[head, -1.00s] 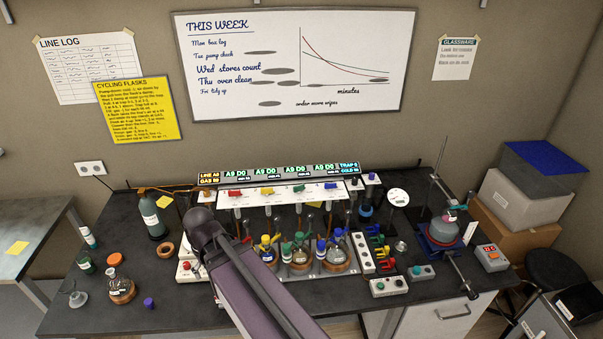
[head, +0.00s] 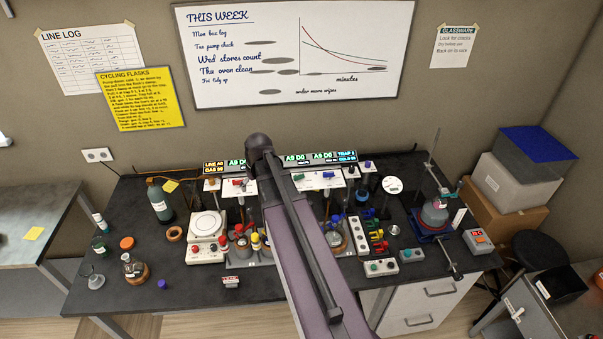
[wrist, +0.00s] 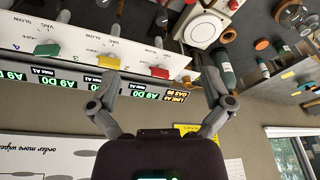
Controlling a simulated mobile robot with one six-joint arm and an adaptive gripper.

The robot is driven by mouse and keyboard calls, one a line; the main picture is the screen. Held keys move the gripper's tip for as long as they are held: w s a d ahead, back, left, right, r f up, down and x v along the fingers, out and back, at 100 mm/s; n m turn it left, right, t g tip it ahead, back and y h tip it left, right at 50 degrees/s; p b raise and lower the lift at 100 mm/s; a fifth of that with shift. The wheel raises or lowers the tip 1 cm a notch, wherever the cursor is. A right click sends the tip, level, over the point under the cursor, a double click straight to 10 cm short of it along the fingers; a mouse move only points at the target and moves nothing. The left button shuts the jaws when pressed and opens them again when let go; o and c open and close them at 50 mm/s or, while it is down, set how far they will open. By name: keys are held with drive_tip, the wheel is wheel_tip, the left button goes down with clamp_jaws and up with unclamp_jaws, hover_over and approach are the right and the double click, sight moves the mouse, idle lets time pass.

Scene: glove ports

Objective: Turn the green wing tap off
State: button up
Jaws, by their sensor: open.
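The green wing tap (wrist: 47,50) is on the white panel at the left of the wrist view, left of the yellow tap (wrist: 110,61) and the red tap (wrist: 160,72). Its wing appears to lie along the panel. In the head view the green tap (head: 298,177) shows just right of my arm. My gripper (wrist: 160,73) is open and empty, its fingers spread wide. In the wrist view the red tap appears between the fingers, and the green tap is outside them, to the left. My arm hides the gripper in the head view.
A blue tap (head: 328,175) is at the panel's right. Lit displays (wrist: 52,81) run along the panel's edge. Below it stand tubes and flasks. A white hotplate (head: 207,224) and a green bottle (head: 160,203) stand left.

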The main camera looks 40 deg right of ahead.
drive_tip(key=m+t+h, duration=0.1)
drive_tip(key=t, duration=0.1)
approach(299, 175)
drive_tip(key=v, duration=0.4)
drive_tip(key=shift+w+r, duration=0.1)
drive_tip(key=shift+r, duration=0.05)
drive_tip(key=b+x, duration=1.2)
drive_tip(key=x, duration=0.1)
drive_tip(key=shift+f+b, duration=0.4)
drive_tip(key=shift+f, duration=0.05)
drive_tip(key=c, duration=1.1)
